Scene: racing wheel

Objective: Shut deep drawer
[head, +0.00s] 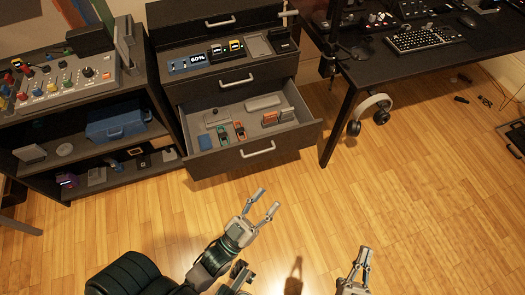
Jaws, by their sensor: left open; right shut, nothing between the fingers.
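The deep drawer (221,163) is the lowest drawer of the dark cabinet and is pulled out towards me. Its light handle (258,149) is on the dark front panel. Inside it lie two small toy cars, orange-brown items, a blue item and grey pieces. My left gripper (265,201) is open and empty over the floor, in front of and below the drawer front, apart from it. My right gripper (367,253) is shut and empty, further right and nearer to me, well away from the drawer.
A shelf unit (80,170) with a control panel and blue box is at left. A dark desk (400,62) with a keyboard and hanging headphones (371,107) is at right. The wooden floor ahead is clear.

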